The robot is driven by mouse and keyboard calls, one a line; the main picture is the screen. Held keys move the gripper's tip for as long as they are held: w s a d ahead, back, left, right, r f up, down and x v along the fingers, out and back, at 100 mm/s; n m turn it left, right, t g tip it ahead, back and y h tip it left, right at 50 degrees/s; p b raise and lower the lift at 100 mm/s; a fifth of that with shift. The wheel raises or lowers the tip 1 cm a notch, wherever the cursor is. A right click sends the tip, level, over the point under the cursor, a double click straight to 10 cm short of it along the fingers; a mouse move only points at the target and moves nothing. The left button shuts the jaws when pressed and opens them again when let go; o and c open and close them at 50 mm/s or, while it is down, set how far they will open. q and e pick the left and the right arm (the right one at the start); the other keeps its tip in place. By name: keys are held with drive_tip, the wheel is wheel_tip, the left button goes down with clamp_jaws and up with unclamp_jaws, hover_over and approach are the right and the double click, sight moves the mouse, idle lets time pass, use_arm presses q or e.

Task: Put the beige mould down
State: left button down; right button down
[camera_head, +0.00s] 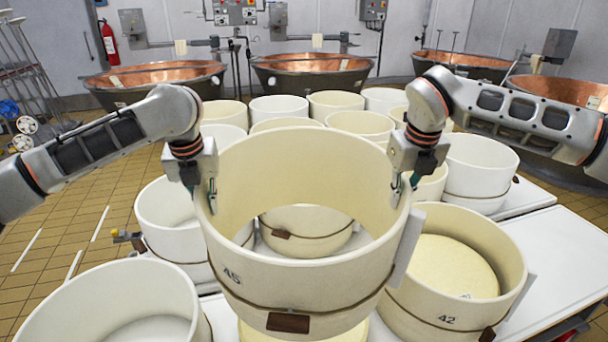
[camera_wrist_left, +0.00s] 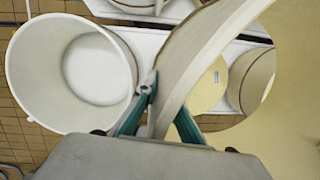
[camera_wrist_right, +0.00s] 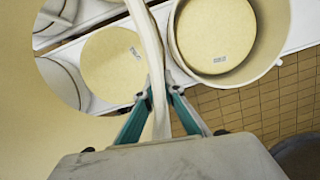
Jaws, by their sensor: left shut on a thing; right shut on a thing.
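The beige mould (camera_head: 300,276), an open ring marked 45 with a cord and a brown block, hangs level in the air at the front. My left gripper (camera_head: 212,192) is shut on its left wall, and my right gripper (camera_head: 399,188) is shut on its right wall. The wall runs between the fingers in the left wrist view (camera_wrist_left: 192,62) and the right wrist view (camera_wrist_right: 147,45). A pale cheese (camera_wrist_right: 112,68) lies on the white table below the ring; only its edge shows in the head view (camera_head: 357,332).
Mould 42 (camera_head: 440,318) with a cheese inside stands close on the right. An empty white mould (camera_head: 112,305) stands at front left. Several moulds crowd the table behind. Bare white tabletop (camera_head: 565,250) shows at far right. Copper vats (camera_head: 155,75) line the back.

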sight(199, 224)
use_arm(q)
drive_tip(key=shift+r, duration=0.15)
use_arm(e)
drive_tip(key=shift+s, duration=0.15)
